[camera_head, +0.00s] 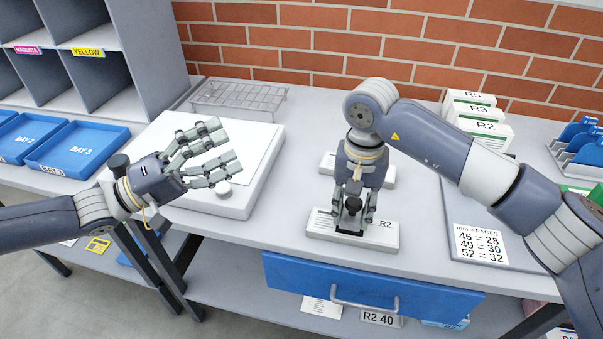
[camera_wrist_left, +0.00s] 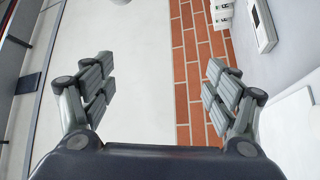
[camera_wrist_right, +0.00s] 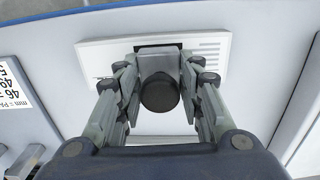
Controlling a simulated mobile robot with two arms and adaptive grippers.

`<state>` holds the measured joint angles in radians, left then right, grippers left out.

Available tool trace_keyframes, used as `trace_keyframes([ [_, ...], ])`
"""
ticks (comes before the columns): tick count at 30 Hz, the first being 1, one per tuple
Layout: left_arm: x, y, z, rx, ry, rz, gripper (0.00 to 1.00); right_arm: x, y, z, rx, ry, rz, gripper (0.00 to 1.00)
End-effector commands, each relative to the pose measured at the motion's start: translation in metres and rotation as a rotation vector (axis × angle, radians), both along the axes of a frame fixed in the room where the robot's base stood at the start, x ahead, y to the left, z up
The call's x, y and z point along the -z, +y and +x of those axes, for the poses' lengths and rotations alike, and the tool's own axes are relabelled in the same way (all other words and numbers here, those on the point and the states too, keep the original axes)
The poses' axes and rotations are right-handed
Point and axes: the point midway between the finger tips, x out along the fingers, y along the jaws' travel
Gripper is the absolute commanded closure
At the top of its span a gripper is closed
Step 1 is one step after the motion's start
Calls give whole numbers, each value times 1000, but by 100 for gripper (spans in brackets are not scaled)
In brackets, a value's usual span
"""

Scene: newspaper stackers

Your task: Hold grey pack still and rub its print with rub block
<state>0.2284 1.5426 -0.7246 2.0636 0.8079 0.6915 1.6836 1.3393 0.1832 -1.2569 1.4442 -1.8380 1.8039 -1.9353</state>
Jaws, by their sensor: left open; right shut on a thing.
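A pale grey pack (camera_head: 318,224) marked R2 lies flat near the front edge of the table. It also shows in the right wrist view (camera_wrist_right: 105,55), with print lines on its face. My right gripper (camera_head: 354,210) is shut on the rub block (camera_wrist_right: 158,60), which has a dark round knob (camera_wrist_right: 159,94). The block is over the middle of the pack and seems to touch it; it hides part of the print. My left gripper (camera_head: 222,148) is open and empty above a white raised board, well left of the pack. Its spread fingers show in the left wrist view (camera_wrist_left: 160,75).
The white board (camera_head: 255,140) has a small round knob. Another pale pack (camera_head: 384,177) lies behind the right gripper. Upright packs (camera_head: 482,130) stand at the back right. A wire rack (camera_head: 240,98) is at the back. A blue drawer (camera_head: 290,280) is below the table edge.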

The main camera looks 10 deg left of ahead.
Motion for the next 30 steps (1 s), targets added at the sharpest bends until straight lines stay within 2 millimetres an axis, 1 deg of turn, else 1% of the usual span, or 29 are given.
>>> trace_keyframes([
  [1,-28,10,7,-16,-66,-9,20,-1,0,0,0,-1,1,100],
  [2,-45,16,11,-24,-104,-17,20,-1,0,0,0,-1,1,100],
  [3,-66,23,14,-35,-154,-27,20,-1,0,0,0,-1,1,100],
  [5,-99,33,16,-51,-230,-45,20,-1,0,0,0,-1,1,100],
  [6,-122,40,17,-61,-282,-56,20,-1,0,0,0,-1,1,100],
  [8,-155,50,15,-74,-360,-74,20,-1,0,0,0,-1,1,100],
  [9,-177,56,12,-82,-412,-85,20,-1,0,0,0,-1,1,100],
  [11,-210,66,7,-94,-489,-104,20,-1,0,0,0,-1,1,100],
  [12,-231,71,2,-100,-539,-115,20,-1,0,0,0,-1,1,100],
  [14,-261,80,-7,-111,-614,-132,20,-1,0,0,0,-1,1,100],
  [15,-281,85,-15,-118,-665,-143,20,-1,0,0,0,-1,1,100],
  [17,-310,94,-25,-135,-740,-157,20,-1,0,0,0,-1,1,100],
  [18,-329,101,-31,-158,-790,-166,20,-1,0,0,0,-1,1,100],
  [19,-343,107,-34,-188,-828,-168,20,-1,0,0,0,-1,1,100],
  [20,-348,115,-27,-245,-842,-157,20,0,0,0,0,-1,1,100],
  [21,-341,119,-12,-299,-822,-132,20,0,0,0,0,-1,1,100],
  [23,-330,124,8,-367,-789,-89,20,-1,0,0,0,-1,1,100],
  [24,-323,127,21,-409,-768,-59,20,-1,0,0,0,-1,1,100],
  [26,-311,130,40,-465,-731,-10,20,-1,0,0,0,-1,1,100],
  [27,-301,131,53,-498,-705,25,20,-1,0,0,0,-1,1,100],
  [29,-287,132,71,-542,-666,82,20,-1,0,0,0,-1,1,100],
  [30,-276,132,83,-565,-636,121,20,-1,0,0,0,-1,1,100],
])
